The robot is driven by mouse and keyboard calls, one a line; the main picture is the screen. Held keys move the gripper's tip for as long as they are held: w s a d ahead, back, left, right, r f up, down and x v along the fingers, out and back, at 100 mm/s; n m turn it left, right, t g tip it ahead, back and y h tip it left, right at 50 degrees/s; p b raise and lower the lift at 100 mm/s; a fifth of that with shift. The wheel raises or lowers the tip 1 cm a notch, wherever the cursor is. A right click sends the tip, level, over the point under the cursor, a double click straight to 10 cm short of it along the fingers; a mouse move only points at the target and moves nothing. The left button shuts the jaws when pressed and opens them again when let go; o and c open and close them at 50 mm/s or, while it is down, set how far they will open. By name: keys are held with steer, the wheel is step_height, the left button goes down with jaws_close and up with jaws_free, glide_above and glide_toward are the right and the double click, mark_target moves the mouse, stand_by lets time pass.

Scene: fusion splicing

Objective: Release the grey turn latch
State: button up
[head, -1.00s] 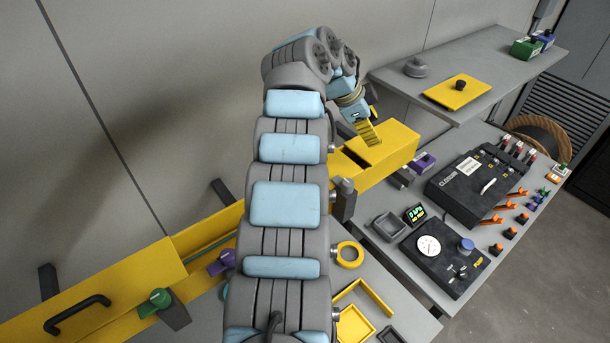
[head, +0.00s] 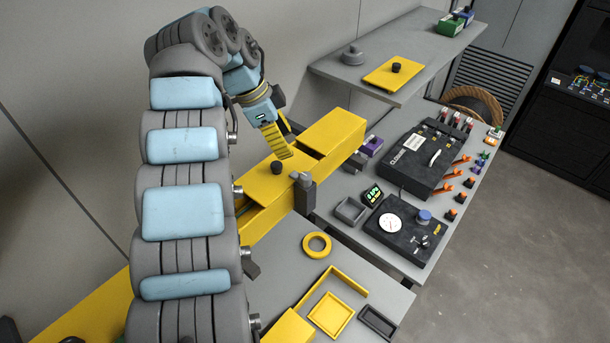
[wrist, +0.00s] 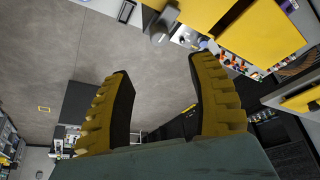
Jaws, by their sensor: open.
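The grey turn latch (head: 304,190) appears as a small grey upright piece with a rounded top, at the near side of the long yellow box (head: 334,130). My gripper (head: 283,138) hangs above the box, to the left of and higher than the latch, apart from it. Its ribbed yellow fingers stand wide apart in the wrist view (wrist: 160,75), with nothing between them. In that view a grey rounded piece (wrist: 163,25) beside the yellow box is likely the latch. I cannot tell which way the latch is turned.
A black knob (head: 277,168) stands on the yellow lid close below my gripper. A grey shelf (head: 425,45) with a yellow plate (head: 396,73) is behind.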

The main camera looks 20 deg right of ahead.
mark_target(305, 175)
steer(key=b+x, duration=0.1)
steer(key=x, duration=1.1)
steer(key=shift+s+d+f+b, duration=0.1)
steer(key=shift+d+f+b, duration=0.05)
steer(key=shift+f+b, duration=0.2)
jaws_close()
